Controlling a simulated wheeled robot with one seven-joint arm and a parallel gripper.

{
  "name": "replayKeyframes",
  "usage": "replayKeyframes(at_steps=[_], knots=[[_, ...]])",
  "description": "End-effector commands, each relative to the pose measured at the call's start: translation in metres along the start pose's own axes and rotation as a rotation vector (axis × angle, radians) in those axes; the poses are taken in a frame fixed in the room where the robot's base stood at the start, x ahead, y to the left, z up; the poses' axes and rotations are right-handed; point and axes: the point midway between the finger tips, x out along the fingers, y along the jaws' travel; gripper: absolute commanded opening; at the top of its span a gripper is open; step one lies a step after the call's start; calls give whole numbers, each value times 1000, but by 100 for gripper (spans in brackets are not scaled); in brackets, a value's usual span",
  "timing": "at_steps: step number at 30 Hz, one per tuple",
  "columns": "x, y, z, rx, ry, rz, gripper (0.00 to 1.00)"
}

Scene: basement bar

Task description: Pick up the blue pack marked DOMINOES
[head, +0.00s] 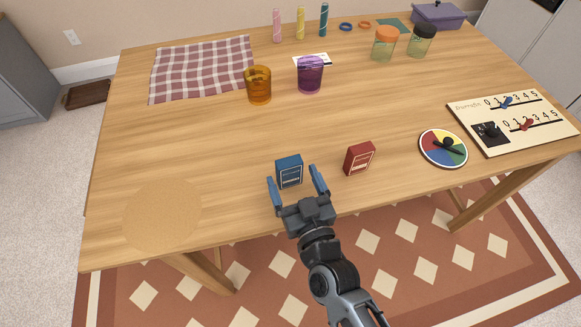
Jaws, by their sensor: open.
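A small blue pack (289,172) stands upright on the wooden table near its front edge. It has a pale label whose lettering is too small to read. A similar red pack (359,158) stands a little to its right, apart from it. My gripper (295,183) is open, with one blue finger to the left of the blue pack and the other to its right. The fingers appear to straddle the pack's near part. I cannot tell whether either finger touches it. The lower front of the pack is close to the gripper's palm.
A coloured spinner disc (443,148) and a scoring board (512,121) lie to the right. An amber glass (258,85) and a purple glass (310,75) stand behind. A round cork-coloured mat (162,215) lies front left. The table between packs and glasses is clear.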

Motion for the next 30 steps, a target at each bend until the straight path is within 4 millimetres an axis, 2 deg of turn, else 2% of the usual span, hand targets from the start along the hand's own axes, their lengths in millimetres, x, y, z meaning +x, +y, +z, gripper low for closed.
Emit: replayKeyframes(at_steps=[3,6,15,30], knots=[[19,0,-2,1,2,0,88],[29,-1,-1,0,2,0,88],[33,0,0,0,0,1,88],[33,0,-1,1,1,1,41]])
